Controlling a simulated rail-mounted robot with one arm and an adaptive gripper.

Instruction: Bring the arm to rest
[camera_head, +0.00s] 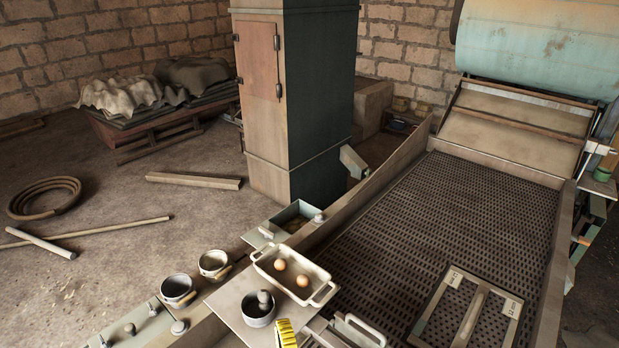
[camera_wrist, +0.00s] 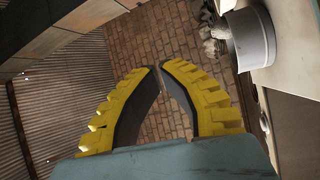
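My gripper (camera_head: 286,333) shows as a yellow finger at the bottom edge of the head view, just right of a dark pot with a light rounded object in it. In the wrist view my gripper (camera_wrist: 159,68) has two yellow ribbed fingers with dark inner pads. Their tips come nearly together with only a thin gap, and nothing is held between them. Brick wall shows through the space between the fingers. Most of my arm is out of view.
The pot (camera_head: 258,311) and a tray (camera_head: 271,263) with two eggs stand close to my gripper. A grey cup (camera_wrist: 250,39) is right of the fingers. Two bowls (camera_head: 177,287) (camera_head: 213,262) stand left. A perforated bed (camera_head: 440,215) with a handled frame (camera_head: 428,318) lies right.

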